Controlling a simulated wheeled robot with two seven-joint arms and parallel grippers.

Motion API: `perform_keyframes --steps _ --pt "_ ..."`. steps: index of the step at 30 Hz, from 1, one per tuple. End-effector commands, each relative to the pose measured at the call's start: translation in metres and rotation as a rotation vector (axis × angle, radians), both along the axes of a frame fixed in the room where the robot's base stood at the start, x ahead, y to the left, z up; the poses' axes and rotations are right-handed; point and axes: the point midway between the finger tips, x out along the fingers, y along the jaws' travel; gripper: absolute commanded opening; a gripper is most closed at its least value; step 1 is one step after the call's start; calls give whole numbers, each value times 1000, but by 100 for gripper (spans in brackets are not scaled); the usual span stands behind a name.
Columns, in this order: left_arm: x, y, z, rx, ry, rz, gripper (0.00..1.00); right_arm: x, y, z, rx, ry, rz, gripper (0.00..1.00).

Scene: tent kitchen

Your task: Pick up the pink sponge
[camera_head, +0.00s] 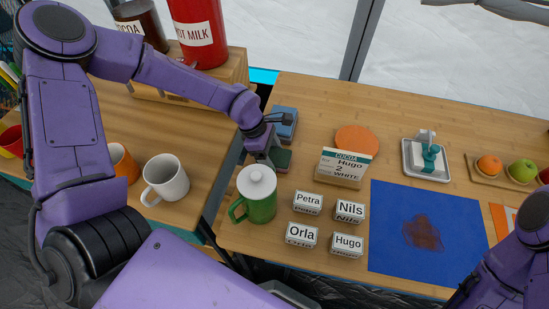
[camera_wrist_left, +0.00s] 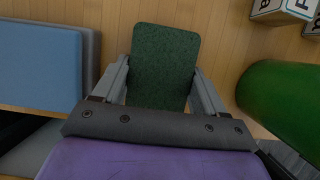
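My left gripper (camera_head: 269,158) is right at this block. In the left wrist view its fingers (camera_wrist_left: 161,85) are apart, one along each side of the green block, with little gap visible; the block's near end is hidden. A blue block (camera_head: 285,120) lies just behind it, on top of a greyish one (camera_wrist_left: 91,50). My right arm shows at the right edge; its gripper is out of view.
A green lidded mug (camera_head: 257,198) stands close in front of the green block. A blue mat (camera_head: 390,245) lies farther right. A gap separates the two tables.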

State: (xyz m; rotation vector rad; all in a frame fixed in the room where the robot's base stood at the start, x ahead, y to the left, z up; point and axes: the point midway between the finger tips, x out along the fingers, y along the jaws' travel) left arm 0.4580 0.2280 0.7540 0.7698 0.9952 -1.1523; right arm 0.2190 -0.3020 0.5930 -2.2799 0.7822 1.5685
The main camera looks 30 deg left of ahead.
Motion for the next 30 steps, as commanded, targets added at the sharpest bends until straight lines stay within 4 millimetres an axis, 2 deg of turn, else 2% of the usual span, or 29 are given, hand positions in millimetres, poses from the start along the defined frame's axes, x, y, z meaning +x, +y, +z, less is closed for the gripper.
perform_keyframes --steps 10,11,18,21,25,30 --pt "0 0 5 1 -1 -1 43 0 0 3 0 0 0 43" --pt "1 0 9 2 -4 -2 43 0 0 3 0 0 0 43" --pt "1 0 70 -3 -6 0 43 0 0 4 0 0 0 43" --pt "1 0 90 -2 -5 0 43 0 0 4 0 0 0 43" --pt "0 0 103 -2 -1 0 43 0 0 4 0 0 0 43" --pt "0 0 105 0 1 0 43 0 0 4 0 0 0 43"
